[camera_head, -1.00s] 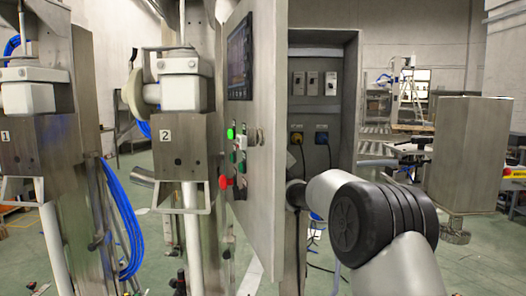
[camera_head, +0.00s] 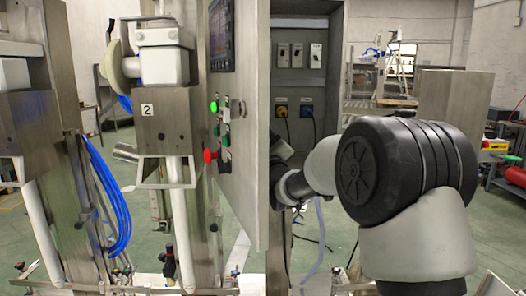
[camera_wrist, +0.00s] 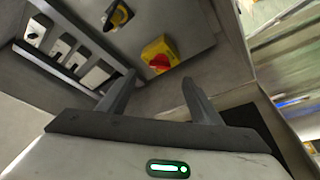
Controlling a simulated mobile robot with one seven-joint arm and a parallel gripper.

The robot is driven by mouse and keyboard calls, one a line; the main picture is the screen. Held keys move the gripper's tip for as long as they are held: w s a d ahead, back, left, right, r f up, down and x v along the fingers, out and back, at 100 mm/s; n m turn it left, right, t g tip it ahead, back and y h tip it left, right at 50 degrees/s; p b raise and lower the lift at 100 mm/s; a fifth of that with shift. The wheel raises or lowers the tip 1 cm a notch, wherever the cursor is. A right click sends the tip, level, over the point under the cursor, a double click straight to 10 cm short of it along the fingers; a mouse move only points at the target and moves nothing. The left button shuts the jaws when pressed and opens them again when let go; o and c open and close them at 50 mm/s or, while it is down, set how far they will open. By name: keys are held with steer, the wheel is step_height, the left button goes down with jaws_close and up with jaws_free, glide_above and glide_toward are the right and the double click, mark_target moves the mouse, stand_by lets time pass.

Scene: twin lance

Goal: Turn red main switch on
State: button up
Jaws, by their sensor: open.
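The red main switch (camera_wrist: 160,62), a red knob on a yellow square base, is on a grey panel in the wrist view. My gripper (camera_wrist: 158,84) is open, with its two fingers apart and nothing between them. The switch shows beyond the fingertips, roughly between them, with no contact visible. The knob's exact angle is hard to read. In the head view my gripper is hidden behind the cabinet door and my arm, and I cannot make out this switch there.
The open cabinet door (camera_head: 245,120) stands left of my arm, bearing buttons and a red knob (camera_head: 209,156). Inside the cabinet are several white switches (camera_head: 297,56), a yellow socket (camera_head: 281,111) and a blue socket (camera_head: 306,111). A metal box (camera_head: 455,98) stands at the right.

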steer(key=v, duration=0.8)
steer(key=s+d+f+m+g+h, duration=0.2)
steer(key=s+d+f+m+g, duration=0.25)
steer(key=s, duration=0.95)
steer(key=s+d+f+m+g+h, duration=0.25)
steer(key=s+f+m+g, duration=0.2)
steer(key=s, duration=0.85)
steer(key=s+d+f+m+g+h, duration=0.1)
steer(key=s+d+f+m+g, duration=0.4)
steer(key=s, duration=0.9)
step_height(320, 180, up, 27)
steer(key=n+p, duration=0.1)
steer(key=p, duration=2.6)
steer(key=shift+w+r+g+p, duration=0.2)
steer(key=shift+w+g+p, duration=0.1)
steer(key=shift+g, duration=0.1)
